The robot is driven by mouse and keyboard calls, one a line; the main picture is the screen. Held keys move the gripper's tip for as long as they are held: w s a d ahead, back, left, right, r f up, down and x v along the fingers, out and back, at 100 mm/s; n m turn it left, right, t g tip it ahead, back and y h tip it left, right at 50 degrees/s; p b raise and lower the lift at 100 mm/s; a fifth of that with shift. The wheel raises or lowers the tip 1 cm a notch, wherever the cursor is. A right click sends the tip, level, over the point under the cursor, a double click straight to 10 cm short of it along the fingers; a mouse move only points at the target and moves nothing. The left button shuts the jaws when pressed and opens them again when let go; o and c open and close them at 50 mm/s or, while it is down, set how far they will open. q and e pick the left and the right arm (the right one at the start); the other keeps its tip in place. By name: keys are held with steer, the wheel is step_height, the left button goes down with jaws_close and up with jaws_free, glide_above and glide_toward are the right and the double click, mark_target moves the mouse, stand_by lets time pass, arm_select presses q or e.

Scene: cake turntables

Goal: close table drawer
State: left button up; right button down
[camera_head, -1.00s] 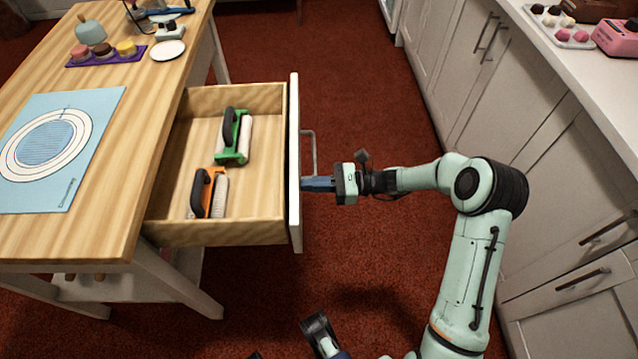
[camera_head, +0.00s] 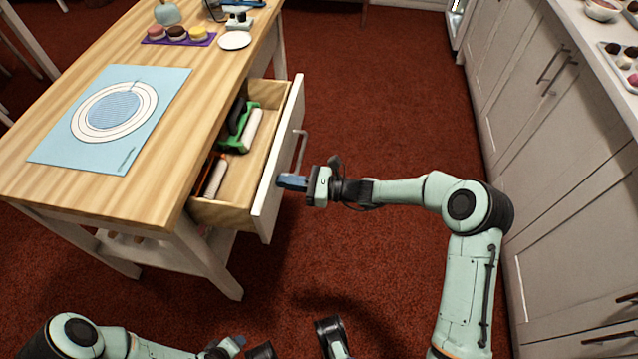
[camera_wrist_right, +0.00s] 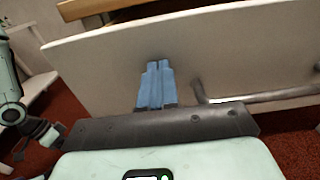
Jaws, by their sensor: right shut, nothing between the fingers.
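The table drawer (camera_head: 246,179) is partly out of the wooden table, with a white front panel (camera_head: 272,200) and a metal handle (camera_head: 301,148). The panel fills much of the right wrist view (camera_wrist_right: 230,55). My right gripper (camera_head: 282,181) is shut and empty. Its blue fingertips (camera_wrist_right: 158,68) point at the outer face of the panel, beside the handle, and appear to touch it. My left gripper (camera_head: 236,343) is low at the bottom edge of the head view, away from the drawer; its jaws are too small to judge.
A green-framed roller (camera_head: 251,130) and an orange one (camera_head: 213,178) lie in the drawer. The wooden tabletop (camera_head: 180,150) holds a blue mat (camera_head: 62,143), a purple tray of cakes and a white plate (camera_head: 235,40). White cabinets (camera_head: 560,170) line the right; red floor between is free.

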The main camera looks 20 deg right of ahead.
mark_target(266, 179)
arm_select(q)
steer(key=shift+w+a+f, duration=0.2)
steer(key=shift+w+f, duration=0.05)
steer(key=shift+w, duration=0.1)
arm_select(e)
steer(key=x, duration=0.6)
steer(key=shift+d, duration=0.1)
